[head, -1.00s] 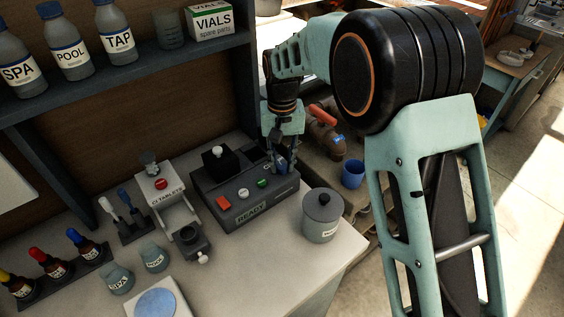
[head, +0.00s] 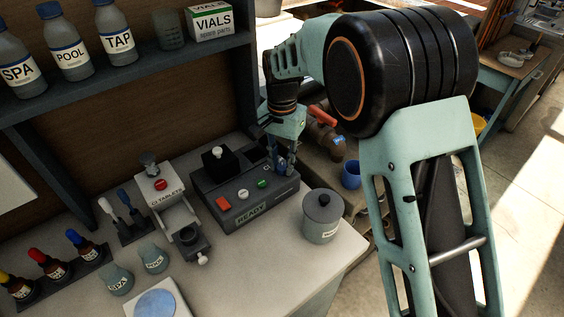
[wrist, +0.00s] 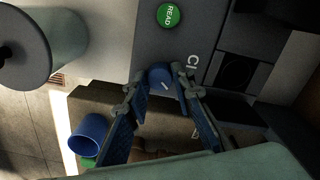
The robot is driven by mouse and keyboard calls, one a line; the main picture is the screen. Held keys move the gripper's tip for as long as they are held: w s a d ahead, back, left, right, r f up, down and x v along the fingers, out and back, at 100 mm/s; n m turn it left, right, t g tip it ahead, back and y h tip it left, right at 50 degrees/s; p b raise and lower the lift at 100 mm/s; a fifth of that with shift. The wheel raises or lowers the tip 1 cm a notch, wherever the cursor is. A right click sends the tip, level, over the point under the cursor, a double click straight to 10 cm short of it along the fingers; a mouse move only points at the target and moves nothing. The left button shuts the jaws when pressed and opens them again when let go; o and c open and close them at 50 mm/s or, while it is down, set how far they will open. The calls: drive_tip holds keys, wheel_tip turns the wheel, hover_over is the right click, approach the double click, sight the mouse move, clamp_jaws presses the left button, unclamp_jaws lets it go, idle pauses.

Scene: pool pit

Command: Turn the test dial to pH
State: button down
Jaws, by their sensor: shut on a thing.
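The test dial is a blue round knob (wrist: 160,78) with a white mark, on the dark grey meter. In the wrist view, "Cl" is printed on the panel close to it; a pH label cannot be made out. My gripper (wrist: 158,74) is shut on the dial, with one finger on each side. In the head view my gripper (head: 284,168) is at the right end of the meter (head: 232,212), and its fingers hide the dial. The meter also has a red button, a white button and a green READ button (wrist: 168,15); its display shows READY.
A grey lidded pot (head: 322,220) stands close in front of the meter. A tablet dispenser (head: 165,187) is to its left. A blue cup (head: 351,174) stands past the bench edge. Labelled bottles (head: 70,50) line the shelf above.

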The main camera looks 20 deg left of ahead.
sight(282, 167)
idle(0.3)
drive_tip(key=c, duration=1.7)
unclamp_jaws()
drive_tip(key=shift+o, duration=0.2)
drive_tip(key=shift+r, duration=0.1)
wheel_tip(282, 167, up, 12)
